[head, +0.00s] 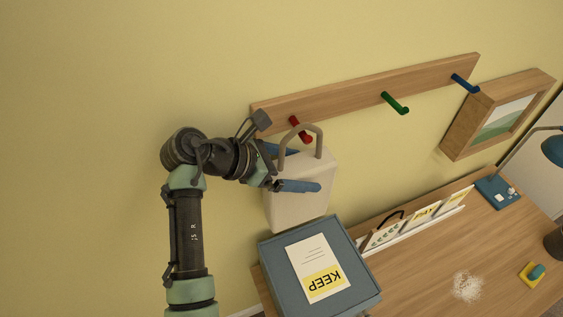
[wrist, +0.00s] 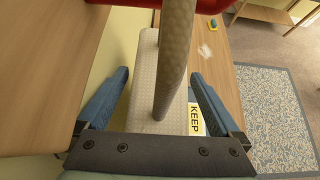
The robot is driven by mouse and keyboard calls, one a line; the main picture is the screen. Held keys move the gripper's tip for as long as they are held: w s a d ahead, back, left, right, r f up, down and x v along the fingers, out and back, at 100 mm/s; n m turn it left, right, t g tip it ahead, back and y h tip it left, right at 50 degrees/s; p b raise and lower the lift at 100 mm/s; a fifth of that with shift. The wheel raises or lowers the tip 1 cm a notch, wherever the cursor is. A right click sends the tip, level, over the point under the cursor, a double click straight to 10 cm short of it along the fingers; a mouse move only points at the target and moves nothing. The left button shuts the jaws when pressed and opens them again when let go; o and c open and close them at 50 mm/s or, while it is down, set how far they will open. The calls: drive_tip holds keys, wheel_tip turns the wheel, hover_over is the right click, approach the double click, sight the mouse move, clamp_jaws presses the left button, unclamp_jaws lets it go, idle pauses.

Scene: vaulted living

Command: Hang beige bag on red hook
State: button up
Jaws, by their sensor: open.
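The beige bag (head: 294,207) is upright below the red hook (head: 295,124) on the wall rack. Its grey-brown handle (head: 318,137) loops up around the hook in the head view, and the hook appears to pass through the loop. My gripper (head: 305,169) is open, with one blue finger on each side of the bag's upper part. In the wrist view the fingers stand apart from the handle, with gaps on both sides (wrist: 158,76).
The wooden rack (head: 350,98) also carries a green hook (head: 395,103) and a blue hook (head: 465,83). A blue box (head: 350,262) with a KEEP label (head: 318,268) sits just below the bag. A framed picture (head: 498,113) and a lamp (head: 553,148) are at right.

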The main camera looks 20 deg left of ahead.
drive_tip(key=b+v, duration=0.3)
drive_tip(key=v, duration=0.9)
drive_tip(key=shift+s+a+r, duration=0.15)
drive_tip(key=shift+a+r, duration=0.05)
drive_tip(key=shift+f, duration=0.1)
